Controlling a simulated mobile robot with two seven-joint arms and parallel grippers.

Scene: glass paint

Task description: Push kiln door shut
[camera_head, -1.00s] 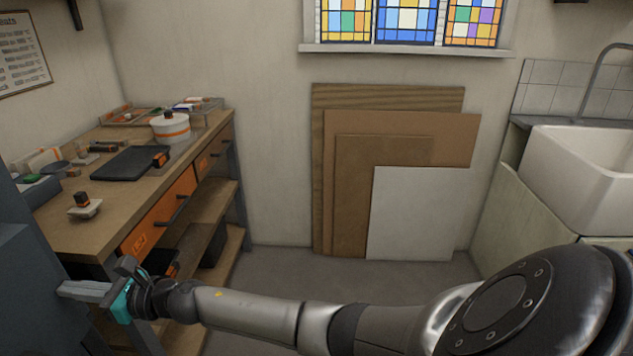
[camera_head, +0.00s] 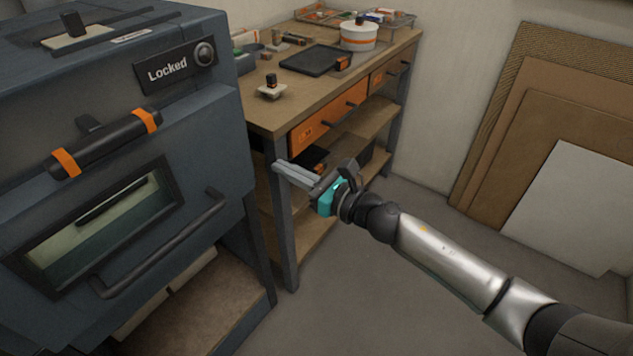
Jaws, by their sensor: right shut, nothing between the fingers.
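The blue-grey kiln (camera_head: 225,130) fills the left of the head view. Its front door has a framed glass window (camera_head: 95,225), a black handle with orange bands (camera_head: 105,143) above it and a thin dark bar handle (camera_head: 160,245) below. The door looks closed against the body, with no clear gap showing. A plate on the front reads "Locked" (camera_head: 168,69), beside a round knob (camera_head: 205,53). My right gripper (camera_head: 278,170) is shut and empty, to the right of the kiln and apart from it, in front of the workbench. My left gripper is out of view.
A wooden workbench (camera_head: 265,112) stands right of the kiln, with orange drawers (camera_head: 318,130), a black tray (camera_head: 315,60) and a white pot (camera_head: 359,38). Boards (camera_head: 560,200) lean on the wall. The floor (camera_head: 400,290) between is clear.

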